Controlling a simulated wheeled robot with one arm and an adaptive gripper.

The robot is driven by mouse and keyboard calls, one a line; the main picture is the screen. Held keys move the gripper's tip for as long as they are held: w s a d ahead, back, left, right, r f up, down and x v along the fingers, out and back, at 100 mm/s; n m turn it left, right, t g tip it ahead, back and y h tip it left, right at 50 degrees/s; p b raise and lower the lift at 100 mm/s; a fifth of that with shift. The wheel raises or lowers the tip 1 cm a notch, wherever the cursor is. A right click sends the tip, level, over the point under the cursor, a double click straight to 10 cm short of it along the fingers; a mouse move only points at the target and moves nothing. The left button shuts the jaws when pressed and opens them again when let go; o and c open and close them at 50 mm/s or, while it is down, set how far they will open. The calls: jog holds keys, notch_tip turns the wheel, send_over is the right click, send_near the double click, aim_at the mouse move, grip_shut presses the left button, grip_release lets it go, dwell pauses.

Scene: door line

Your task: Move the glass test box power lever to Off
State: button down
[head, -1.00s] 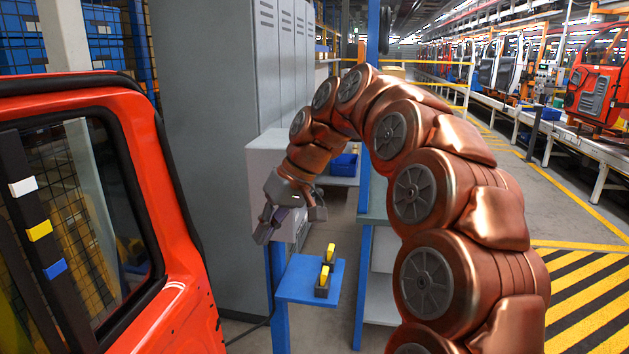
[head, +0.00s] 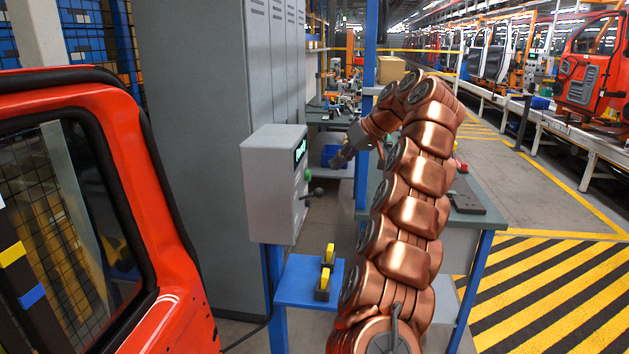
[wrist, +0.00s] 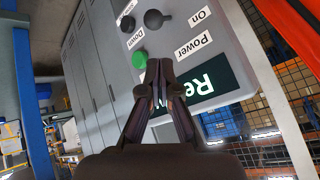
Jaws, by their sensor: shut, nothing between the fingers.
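The grey test box (head: 270,185) stands on a blue post left of my arm in the head view. A green display is on its right-hand face, with a green button (head: 308,174) and a dark ball-ended lever (head: 318,191) below it. In the wrist view the ball knob (wrist: 154,19) is near the "On" label (wrist: 201,16) and "Power" label (wrist: 193,45). The green button (wrist: 140,57) is just left of my fingertips. My gripper (wrist: 158,68) is shut and empty, in front of the panel; it also shows in the head view (head: 340,160), apart from the lever.
A blue shelf (head: 295,290) with yellow-and-black items (head: 326,270) sits below the box. An orange-red door (head: 185,285) stands close at left. Grey cabinets (head: 190,130) rise behind the box. A workbench (head: 485,212) is right of my arm.

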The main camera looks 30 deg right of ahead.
aim_at(311, 196)
jog(key=x, duration=0.9)
jog(key=shift+w+d+f+p, duration=0.2)
jog(key=shift+w+f+p, duration=0.1)
jog(key=shift+f+p, duration=0.1)
jog(key=shift+f+b, duration=0.2)
jog(key=shift+b, duration=0.25)
